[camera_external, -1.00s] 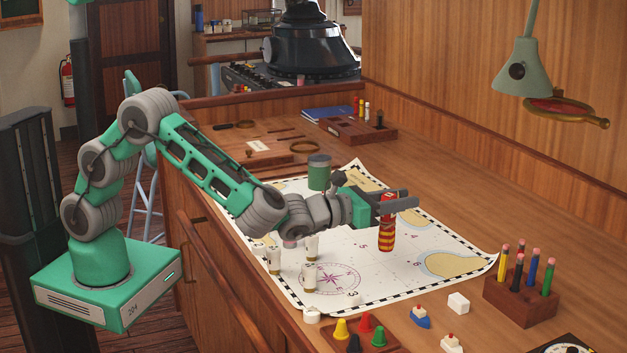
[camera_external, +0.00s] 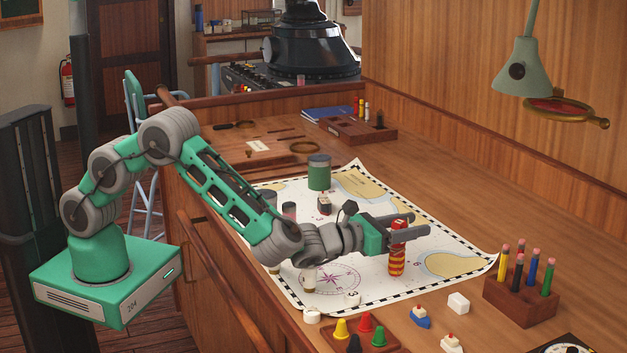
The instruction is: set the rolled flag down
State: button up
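The rolled flag (camera_external: 397,262) is a small red-and-yellow striped upright roll. Its foot appears to rest on the chart (camera_external: 345,250), right of the compass rose. My gripper (camera_external: 408,228) is around the flag's upper end, one finger on the far side and one on the near side. The fingers are spread a little and look open, with the flag's top between them. The near finger hides part of the flag. Any contact between fingers and flag is too small to see.
A green tin (camera_external: 319,173) stands on the chart's far part. Small white-topped pieces (camera_external: 309,280) stand near my wrist. Coloured cones (camera_external: 365,322), toy boats (camera_external: 420,316) and a pencil block (camera_external: 520,295) lie toward the front. The chart right of the flag is mostly clear.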

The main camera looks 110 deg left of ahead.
jog(key=shift+o, duration=0.3)
jog(key=b+v, duration=0.2)
jog(key=v, duration=1)
jog(key=shift+r, duration=0.15)
